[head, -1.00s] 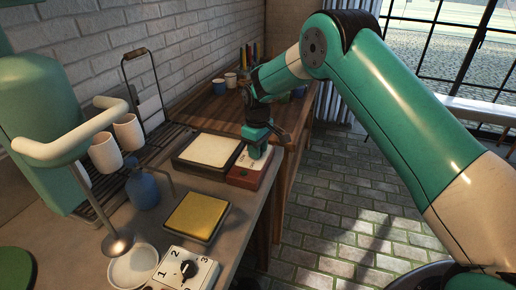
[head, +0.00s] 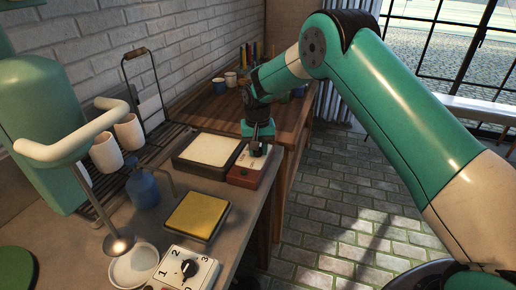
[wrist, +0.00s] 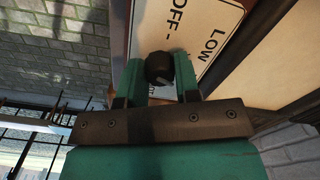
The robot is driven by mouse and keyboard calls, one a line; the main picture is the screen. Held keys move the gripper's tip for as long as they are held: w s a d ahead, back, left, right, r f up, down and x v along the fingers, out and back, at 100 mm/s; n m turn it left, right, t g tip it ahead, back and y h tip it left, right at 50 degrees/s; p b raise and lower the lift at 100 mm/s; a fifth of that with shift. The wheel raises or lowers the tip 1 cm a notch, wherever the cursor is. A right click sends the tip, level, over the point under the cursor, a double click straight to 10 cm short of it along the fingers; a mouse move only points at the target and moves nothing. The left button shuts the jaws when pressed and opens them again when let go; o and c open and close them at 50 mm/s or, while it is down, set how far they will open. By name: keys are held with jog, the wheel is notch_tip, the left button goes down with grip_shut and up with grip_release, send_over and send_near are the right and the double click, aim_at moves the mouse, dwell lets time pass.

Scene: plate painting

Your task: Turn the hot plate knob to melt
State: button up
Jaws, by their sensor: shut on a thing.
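The hot plate (head: 176,164) stands on the counter, with a pale square top and a reddish control box (head: 242,182) with a white panel on its right side. My gripper (head: 257,150) points down over that panel. In the wrist view the dark round knob (wrist: 159,67) sits between the two green fingertips of my gripper (wrist: 158,76), which is shut on it. The panel (wrist: 185,25) shows the words OFF and LOW beyond the knob. The melt mark cannot be read; lettering below the knob is mostly hidden by the gripper.
A yellow square pad (head: 198,214) and a white box with a numbered dial (head: 186,270) lie nearer on the counter. A blue bottle (head: 143,189) stands to the left. Cups (head: 231,80) stand on the wooden table behind. The floor to the right is open.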

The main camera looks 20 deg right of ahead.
jog(key=shift+m, duration=0.9)
jog(key=o, duration=0.9)
notch_tip(320, 180, up, 18)
jog(key=shift+f+b, duration=0.25)
jog(key=shift+b, duration=0.4)
